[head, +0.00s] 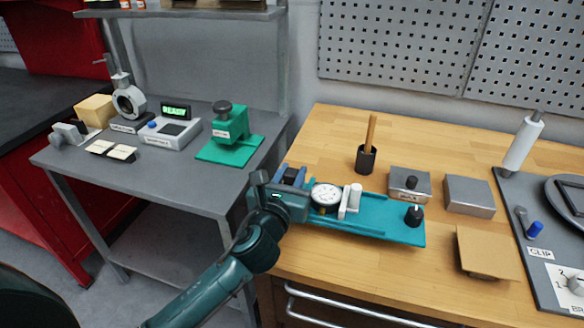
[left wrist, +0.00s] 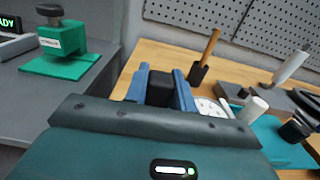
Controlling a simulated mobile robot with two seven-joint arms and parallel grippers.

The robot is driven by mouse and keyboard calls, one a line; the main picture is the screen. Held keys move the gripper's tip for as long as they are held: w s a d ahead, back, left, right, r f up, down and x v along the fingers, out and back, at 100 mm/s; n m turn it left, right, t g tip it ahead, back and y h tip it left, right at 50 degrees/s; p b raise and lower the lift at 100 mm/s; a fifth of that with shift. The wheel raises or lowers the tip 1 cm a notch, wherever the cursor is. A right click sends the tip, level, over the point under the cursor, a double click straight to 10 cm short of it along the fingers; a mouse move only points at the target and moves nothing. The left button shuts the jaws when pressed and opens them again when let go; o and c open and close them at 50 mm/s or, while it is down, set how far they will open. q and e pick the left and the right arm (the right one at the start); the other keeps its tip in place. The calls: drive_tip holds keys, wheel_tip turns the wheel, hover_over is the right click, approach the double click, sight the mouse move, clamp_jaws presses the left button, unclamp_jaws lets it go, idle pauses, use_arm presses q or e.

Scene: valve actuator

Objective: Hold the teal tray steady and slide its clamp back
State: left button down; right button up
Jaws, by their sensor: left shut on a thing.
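The teal tray (head: 385,228) lies on the wooden bench and also shows in the left wrist view (left wrist: 285,150). A round white dial gauge (head: 326,195) sits on its left part. A pale clamp-like piece with an upright post (head: 351,200) stands just right of the dial, seemingly against it. A black knob (head: 414,214) stands near the tray's right end. My left gripper (head: 294,175) is at the tray's left end. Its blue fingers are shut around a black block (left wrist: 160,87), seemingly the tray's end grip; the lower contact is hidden. My right gripper is not in view.
A black cup with a wooden stick (head: 366,158) and two grey boxes (head: 409,184) (head: 469,195) stand behind the tray. A tan board (head: 487,252) lies to its right. A grey panel (head: 535,215) is far right. A grey table (head: 190,185) holds a green fixture (head: 230,135).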

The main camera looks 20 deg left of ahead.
use_arm(q)
drive_tip(key=shift+s+d+f, duration=0.1)
drive_tip(key=shift+f, duration=2.5)
drive_tip(key=shift+f, duration=0.2)
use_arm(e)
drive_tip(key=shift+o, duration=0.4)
